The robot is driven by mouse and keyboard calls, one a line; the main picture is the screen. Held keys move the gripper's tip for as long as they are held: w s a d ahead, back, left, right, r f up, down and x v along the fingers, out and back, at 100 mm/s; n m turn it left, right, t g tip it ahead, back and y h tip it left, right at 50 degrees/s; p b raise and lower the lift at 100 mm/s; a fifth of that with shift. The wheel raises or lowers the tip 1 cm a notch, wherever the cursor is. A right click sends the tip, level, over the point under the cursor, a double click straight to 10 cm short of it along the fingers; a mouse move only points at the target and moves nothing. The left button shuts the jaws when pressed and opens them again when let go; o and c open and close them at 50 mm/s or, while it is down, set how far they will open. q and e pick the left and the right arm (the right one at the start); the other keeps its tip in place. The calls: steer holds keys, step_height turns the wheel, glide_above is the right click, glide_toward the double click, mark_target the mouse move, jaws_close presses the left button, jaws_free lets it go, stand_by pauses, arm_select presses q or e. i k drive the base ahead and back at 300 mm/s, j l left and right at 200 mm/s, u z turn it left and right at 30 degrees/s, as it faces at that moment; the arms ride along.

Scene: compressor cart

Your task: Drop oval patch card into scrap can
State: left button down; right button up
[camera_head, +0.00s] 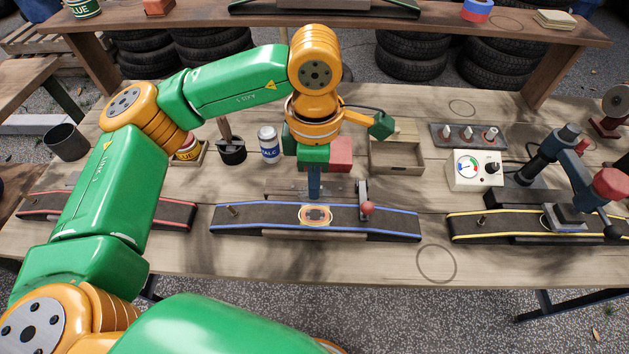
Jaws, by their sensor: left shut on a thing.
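The oval patch card (316,215), with an orange-yellow rim and a small dark centre, is at the middle of the blue-edged strip (390,222). My left gripper (314,196) points straight down there. Its narrow fingers are shut on the card at the card's far edge. I cannot tell whether the card is lifted clear of the strip. A dark grey open can (68,142), which looks like the scrap can, stands at the far left of the bench, beyond my left arm. My right gripper is not in view.
A red-knobbed lever (367,208) is right of the card. A wooden tray (397,158) and gauge box (475,170) are farther right. The front bench is mostly clear.

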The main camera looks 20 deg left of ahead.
mark_target(72, 148)
steer(key=u, duration=2.2)
